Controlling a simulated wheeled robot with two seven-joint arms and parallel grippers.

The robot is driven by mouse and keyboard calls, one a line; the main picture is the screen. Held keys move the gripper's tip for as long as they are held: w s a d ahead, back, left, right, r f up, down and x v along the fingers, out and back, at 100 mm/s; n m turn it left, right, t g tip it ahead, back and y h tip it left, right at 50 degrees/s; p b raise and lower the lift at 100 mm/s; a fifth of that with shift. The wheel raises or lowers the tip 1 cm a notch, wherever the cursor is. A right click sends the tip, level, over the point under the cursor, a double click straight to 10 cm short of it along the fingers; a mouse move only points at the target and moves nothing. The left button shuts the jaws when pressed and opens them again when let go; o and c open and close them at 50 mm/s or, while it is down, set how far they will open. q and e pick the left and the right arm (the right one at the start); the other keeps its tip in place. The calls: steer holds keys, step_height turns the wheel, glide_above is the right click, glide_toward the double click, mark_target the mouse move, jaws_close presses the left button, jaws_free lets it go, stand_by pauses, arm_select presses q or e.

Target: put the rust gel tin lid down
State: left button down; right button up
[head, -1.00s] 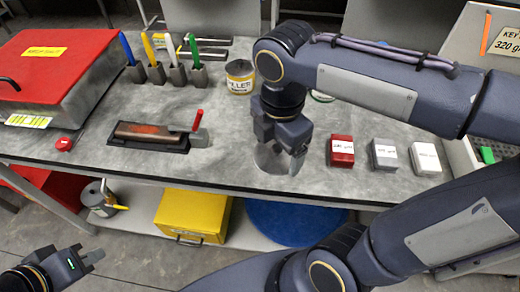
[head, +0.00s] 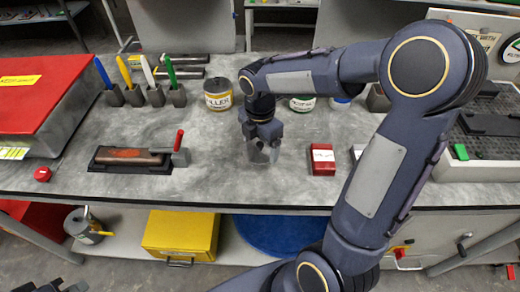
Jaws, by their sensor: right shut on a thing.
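The rust gel tin (head: 302,103), with a green and white label, stands at the back of the grey bench, partly hidden behind my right arm. My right gripper (head: 262,146) points down over the middle of the bench, left of the red block. It is shut on a pale grey, round-edged thing, which fits the rust gel tin lid (head: 260,157). The fingers hide much of it, and I cannot tell whether it touches the bench. My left gripper (head: 62,286) is cut off by the bottom edge at the lower left, so its jaws are unclear.
The filler tin (head: 218,97) stands behind and left of the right gripper. A red block (head: 321,160) stands close on its right. A sanding block in a dark tray (head: 130,157) lies left. Several upright handled tools stand behind it. Bare bench lies between tray and gripper.

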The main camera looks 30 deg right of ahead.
mark_target(260, 147)
steer(key=shift+f, duration=1.4)
steer(key=shift+f, duration=0.2)
steer(key=o, duration=0.8)
steer(key=shift+o, duration=0.2)
step_height(260, 147, up, 12)
steer(key=shift+s+r+p, duration=0.1)
steer(key=shift+r+p, duration=0.05)
steer(key=shift+p, duration=0.2)
steer(key=s+a+f+m+t+y, duration=0.1)
steer(key=s+a+m+t+y, duration=0.1)
steer(key=s+m, duration=0.6)
steer(key=s+a+f+m+t+y, duration=0.1)
steer(key=s+a+m+t, duration=0.1)
steer(key=s+m, duration=0.7)
steer(key=m+t, duration=0.1)
steer(key=m, duration=0.4)
steer(key=shift+a+t+y, duration=0.15)
steer(key=shift+t+y, duration=0.15)
steer(key=shift+y, duration=0.1)
